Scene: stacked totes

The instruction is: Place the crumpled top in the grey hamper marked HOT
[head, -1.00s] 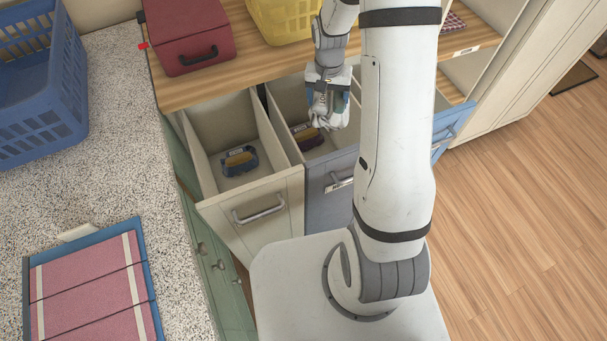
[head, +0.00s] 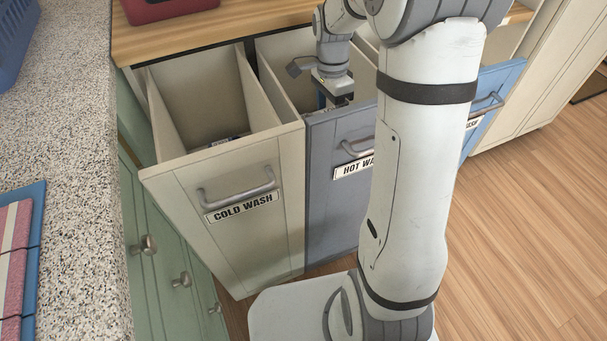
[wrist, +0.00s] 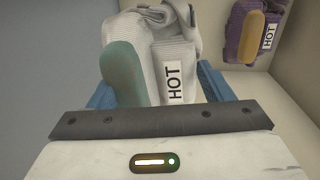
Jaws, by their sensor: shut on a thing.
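The crumpled top (wrist: 150,30) is whitish and bunched, with a teal patch and a white tag reading HOT. My gripper (wrist: 160,88) is shut on it, with a blue finger on each side in the wrist view. The grey hamper (head: 333,195) is an open pull-out bin with a blue-grey front, its label partly hidden by my arm and reading "HOT WA". In the head view my gripper (head: 332,98) is at this hamper's mouth, near its front panel. The top is mostly hidden there.
A purple bundle (wrist: 248,30) tagged HOT lies inside the bin in the wrist view. The cream COLD WASH hamper (head: 240,215) stands open to the left. A blue-fronted hamper (head: 490,98) is open on the right. A wooden counter (head: 210,30) runs behind.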

